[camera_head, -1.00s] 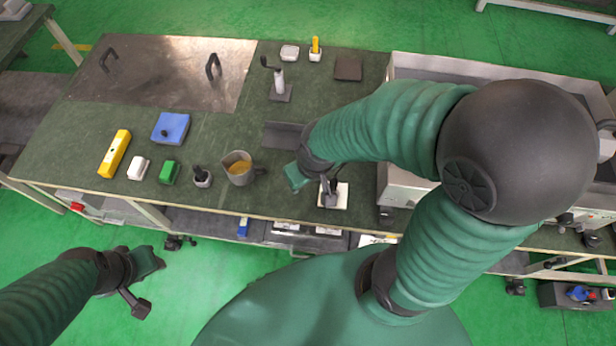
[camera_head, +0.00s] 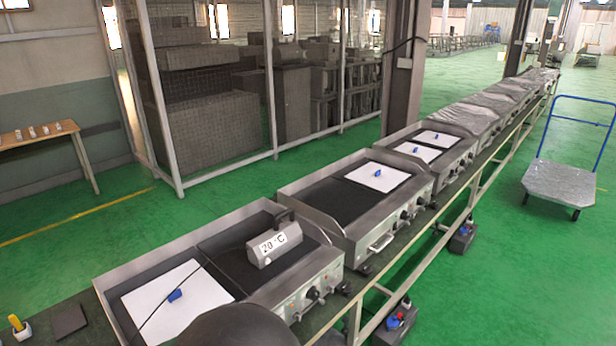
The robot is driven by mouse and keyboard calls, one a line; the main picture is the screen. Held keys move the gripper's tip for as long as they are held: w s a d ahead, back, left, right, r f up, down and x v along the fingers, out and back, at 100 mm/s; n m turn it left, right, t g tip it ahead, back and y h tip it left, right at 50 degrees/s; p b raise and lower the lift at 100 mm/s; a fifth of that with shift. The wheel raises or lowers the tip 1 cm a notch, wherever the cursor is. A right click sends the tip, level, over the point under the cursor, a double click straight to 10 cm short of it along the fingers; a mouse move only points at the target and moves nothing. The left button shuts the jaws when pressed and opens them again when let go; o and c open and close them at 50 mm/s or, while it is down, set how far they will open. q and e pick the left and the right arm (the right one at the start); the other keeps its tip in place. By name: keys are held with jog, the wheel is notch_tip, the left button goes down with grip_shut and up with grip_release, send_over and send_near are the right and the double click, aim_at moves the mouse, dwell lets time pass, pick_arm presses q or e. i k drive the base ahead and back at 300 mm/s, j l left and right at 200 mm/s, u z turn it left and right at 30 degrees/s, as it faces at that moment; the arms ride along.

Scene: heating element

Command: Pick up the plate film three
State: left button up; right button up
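White square films or plates with small blue handles lie on the dark griddle tops; I cannot tell which is plate film three. One white film (camera_head: 150,305) lies on the left part of the nearest griddle. Another white film (camera_head: 378,176) lies on the right half of the second griddle. The third griddle carries two, a nearer white film (camera_head: 412,148) and a farther white film (camera_head: 441,137). Neither gripper is in view, so what they hold is hidden. Only a dark rounded arm part of mine shows at the bottom edge.
A grey box marked 20 °C (camera_head: 272,247) with a cable stands on the nearest griddle (camera_head: 330,275). Covered griddles (camera_head: 480,115) continue along the row. A cart (camera_head: 565,185) stands at right, a wooden table (camera_head: 40,133) at left.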

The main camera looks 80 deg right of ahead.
aim_at(379, 177)
jog(key=k+l+z, duration=0.1)
jog(key=z, duration=2.15)
jog(key=i+l+z, duration=0.1)
jog(key=l, duration=0.4)
jog(key=i+l+z, duration=0.1)
jog(key=i+l, duration=0.2)
jog(key=l, duration=0.2)
jog(key=i+l+z, duration=0.15)
jog(key=l, duration=0.3)
jog(key=i+l+z, duration=0.1)
jog(key=i+l, duration=0.25)
jog(key=i+l+z, duration=0.1)
jog(key=i+l, duration=0.15)
jog(key=l, duration=0.25)
jog(key=i+l+z, duration=0.45)
jog(key=l, duration=0.2)
jog(key=i+l+z, duration=0.65)
jog(key=i+z, duration=0.3)
jog(key=i, duration=0.3)
jog(key=i+u, duration=0.5)
jog(key=i, duration=0.15)
jog(key=i+l+u, duration=0.25)
jog(key=i+u, duration=0.25)
jog(key=i+j+u, duration=0.1)
jog(key=i+u, duration=0.25)
jog(key=u, duration=0.15)
jog(key=i+u, duration=0.45)
jog(key=i+l+u, duration=0.15)
jog(key=i+u, duration=0.15)
jog(key=u, duration=0.2)
